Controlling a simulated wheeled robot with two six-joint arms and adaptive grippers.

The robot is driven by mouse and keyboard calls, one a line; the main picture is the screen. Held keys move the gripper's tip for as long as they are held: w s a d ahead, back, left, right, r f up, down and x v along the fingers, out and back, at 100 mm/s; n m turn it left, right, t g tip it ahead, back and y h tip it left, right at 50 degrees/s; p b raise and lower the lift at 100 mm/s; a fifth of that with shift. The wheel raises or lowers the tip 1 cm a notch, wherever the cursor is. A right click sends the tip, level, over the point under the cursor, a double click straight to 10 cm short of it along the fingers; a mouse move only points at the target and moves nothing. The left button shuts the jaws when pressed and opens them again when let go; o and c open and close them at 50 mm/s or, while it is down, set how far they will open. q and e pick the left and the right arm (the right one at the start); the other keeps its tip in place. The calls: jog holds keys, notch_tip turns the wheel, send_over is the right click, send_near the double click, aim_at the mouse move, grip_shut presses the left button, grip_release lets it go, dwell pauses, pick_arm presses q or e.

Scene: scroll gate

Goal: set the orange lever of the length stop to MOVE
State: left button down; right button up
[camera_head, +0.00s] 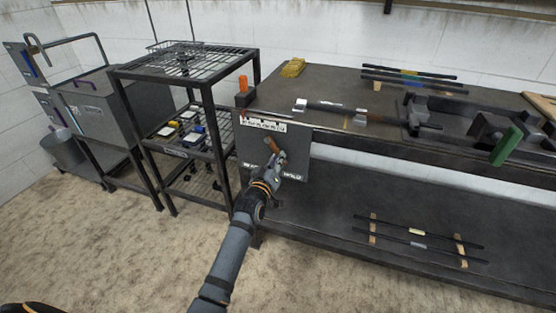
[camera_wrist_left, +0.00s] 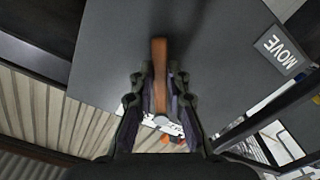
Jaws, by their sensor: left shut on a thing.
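A dark grey panel (camera_head: 247,148) hangs at the bench's left front corner, with a white label at its lower left and another at its lower right. The orange-brown lever (camera_head: 271,145) stands out from the panel, tilted up and to the left in the head view. My left gripper (camera_head: 278,160) is at the panel, shut on the lever. In the left wrist view the lever (camera_wrist_left: 159,72) lies between my two fingers (camera_wrist_left: 158,100). The MOVE label (camera_wrist_left: 282,49) is at the right there, apart from the lever. My right gripper is not in view.
An orange upright handle (camera_head: 243,84) on a dark block stands at the bench's left corner. A wire-shelf rack (camera_head: 183,65) is close to the panel's left. Bars and fixtures lie on the bench (camera_head: 330,85); more bars (camera_head: 418,244) lie on the lower shelf. The floor in front is clear.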

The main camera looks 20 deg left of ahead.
aim_at(259, 147)
pick_arm(q)
jog(key=a+m, duration=0.1)
jog(key=m, duration=0.1)
jog(key=a+m+b, duration=0.1)
jog(key=a+m, duration=0.1)
jog(key=m, duration=0.1)
jog(key=a+f+m+b, duration=0.1)
jog(key=m, duration=0.2)
jog(key=shift+a+f, duration=0.1)
jog(key=shift+a, duration=0.3)
jog(key=m, duration=0.1)
jog(key=a+m+b, duration=0.1)
jog(key=shift+w+a+r+m, duration=0.1)
jog(key=shift+a+r+m, duration=0.15)
jog(key=shift+m, duration=0.15)
jog(key=shift+a+r+m+b, duration=0.2)
jog(key=shift+a+m, duration=0.2)
jog(key=shift+m, duration=0.3)
jog(key=shift+a+r+m+b, duration=0.2)
jog(key=shift+a+m, duration=0.15)
jog(key=shift+m, duration=0.35)
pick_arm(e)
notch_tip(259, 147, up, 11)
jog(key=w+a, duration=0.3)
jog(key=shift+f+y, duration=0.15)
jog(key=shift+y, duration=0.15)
pick_arm(q)
jog(key=c, duration=1.3)
grip_release()
